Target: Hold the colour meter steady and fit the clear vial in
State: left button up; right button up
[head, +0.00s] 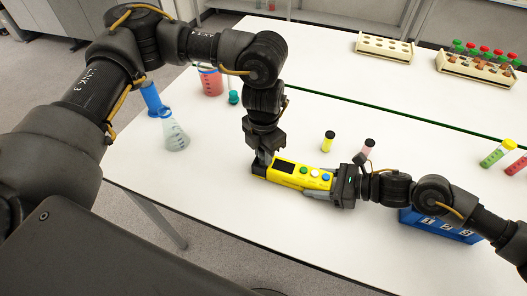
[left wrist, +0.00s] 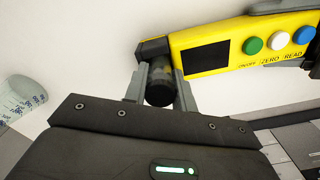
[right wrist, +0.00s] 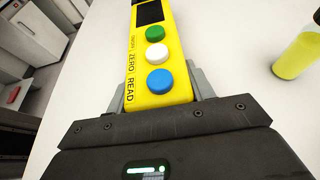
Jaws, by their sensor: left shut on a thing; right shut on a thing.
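The yellow colour meter (head: 312,183) lies on the white table, with a dark screen and green, white and blue buttons. It also shows in the left wrist view (left wrist: 222,36) and the right wrist view (right wrist: 145,95). My right gripper (head: 333,188) is shut on its button end. My left gripper (head: 262,157) is at the black socket end (left wrist: 154,48), shut on a dark-capped vial (left wrist: 160,92). The cap shows between the fingers; most of the vial's body is hidden. I cannot tell whether the vial is seated in the socket.
A yellow vial (head: 327,142) and a pink vial (head: 367,147) stand behind the meter. A blue numbered rack (head: 432,222) is beneath my right arm. A flask (head: 175,136) and a red beaker (head: 211,82) stand at left. Tube racks (head: 383,47) are at the back.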

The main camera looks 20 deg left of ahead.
pick_arm(q)
jog(key=shift+r, duration=1.35)
jog(key=shift+f, duration=1.6)
dwell(0.5)
jog(key=shift+r, duration=0.1)
jog(key=shift+r, duration=1.35)
jog(key=o, duration=1.1)
jog(key=shift+c, duration=0.2)
notch_tip(320, 180, up, 12)
